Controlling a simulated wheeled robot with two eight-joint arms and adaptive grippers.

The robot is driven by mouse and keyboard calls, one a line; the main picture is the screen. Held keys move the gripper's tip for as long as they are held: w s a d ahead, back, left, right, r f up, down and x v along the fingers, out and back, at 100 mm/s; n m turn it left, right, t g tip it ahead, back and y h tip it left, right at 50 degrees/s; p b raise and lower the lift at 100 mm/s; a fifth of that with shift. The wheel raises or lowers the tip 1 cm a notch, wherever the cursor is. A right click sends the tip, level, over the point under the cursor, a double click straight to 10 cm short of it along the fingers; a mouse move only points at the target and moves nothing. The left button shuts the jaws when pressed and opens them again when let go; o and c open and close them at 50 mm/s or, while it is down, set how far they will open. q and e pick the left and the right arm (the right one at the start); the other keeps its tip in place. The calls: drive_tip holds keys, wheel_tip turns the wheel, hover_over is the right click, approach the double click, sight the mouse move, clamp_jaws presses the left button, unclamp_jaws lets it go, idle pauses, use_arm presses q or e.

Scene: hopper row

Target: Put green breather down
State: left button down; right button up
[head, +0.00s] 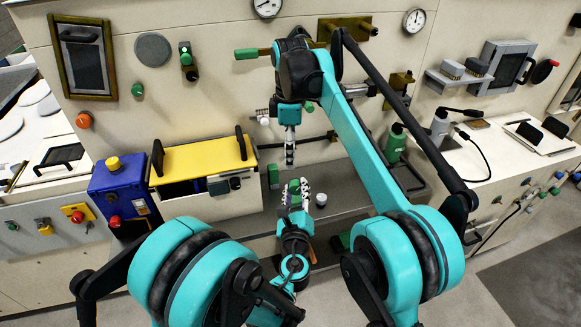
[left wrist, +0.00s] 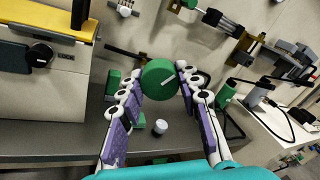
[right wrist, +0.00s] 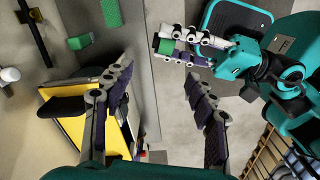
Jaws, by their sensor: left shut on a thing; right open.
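The green breather (left wrist: 160,80) is a short round green piece with a white mark on its face. My left gripper (head: 295,186) is shut on it, one finger on each side, in front of the grey shelf (head: 345,199). The breather also shows between the left fingers in the right wrist view (right wrist: 164,46). I cannot tell how high it is above the shelf. My right gripper (right wrist: 158,72) is open and empty. In the head view it hangs before the wall, above the left gripper.
A green block (head: 273,177) and a small white-topped cylinder (head: 321,199) stand on the shelf near the left gripper. A yellow-topped box (head: 205,158) is to the left. A green bottle (head: 395,145) stands to the right. Wall fittings stick out above.

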sight(291, 182)
wheel_tip(291, 182, down, 10)
drive_tip(key=shift+f, duration=0.1)
idle(0.4)
drive_tip(key=c, duration=1.2)
use_arm(q)
drive_tip(key=c, duration=1)
unclamp_jaws()
